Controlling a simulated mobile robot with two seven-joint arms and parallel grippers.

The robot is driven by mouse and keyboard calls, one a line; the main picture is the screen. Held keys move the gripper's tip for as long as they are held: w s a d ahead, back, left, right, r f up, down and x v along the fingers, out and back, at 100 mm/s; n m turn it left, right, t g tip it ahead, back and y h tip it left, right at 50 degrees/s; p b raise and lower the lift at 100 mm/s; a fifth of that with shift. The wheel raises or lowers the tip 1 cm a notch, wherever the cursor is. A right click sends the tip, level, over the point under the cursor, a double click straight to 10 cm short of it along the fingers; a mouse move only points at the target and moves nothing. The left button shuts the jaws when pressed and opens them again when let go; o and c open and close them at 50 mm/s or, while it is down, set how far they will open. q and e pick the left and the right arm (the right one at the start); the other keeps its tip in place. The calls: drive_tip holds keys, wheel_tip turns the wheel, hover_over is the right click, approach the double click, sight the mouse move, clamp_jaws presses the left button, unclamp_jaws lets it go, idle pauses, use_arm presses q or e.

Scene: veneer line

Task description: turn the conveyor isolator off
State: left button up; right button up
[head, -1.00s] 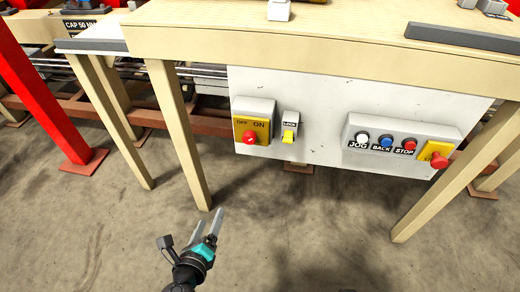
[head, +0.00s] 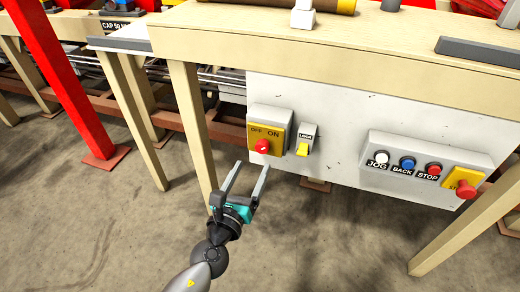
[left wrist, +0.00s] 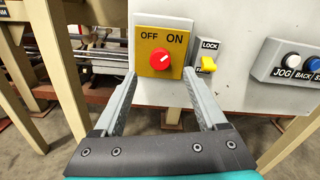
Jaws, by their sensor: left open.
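The isolator is a red rotary knob (head: 262,146) on a yellow plate (head: 275,136) marked OFF and ON, on a grey box on the white panel. In the left wrist view the knob (left wrist: 160,60) shows a small pale mark that seems to point toward ON. My left gripper (head: 250,167) is open and empty, below and in front of the box. In the left wrist view its fingers (left wrist: 159,75) point at the panel, with the knob between and beyond their tips. They appear apart from it. My right gripper is not in view.
A yellow LOCK tab (head: 303,149) sits just right of the isolator. A button box (head: 400,152) with JOG, BACK and STOP, plus a red knob (head: 466,190), is further right. A wooden table leg (head: 197,150) stands left of the panel. The tabletop edge (head: 330,70) overhangs above.

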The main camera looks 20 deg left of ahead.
sight(261, 150)
use_arm(q)
drive_tip(key=w, duration=0.7)
drive_tip(key=shift+w+d, duration=0.1)
drive_tip(key=shift+w, duration=0.1)
clamp_jaws()
idle(0.5)
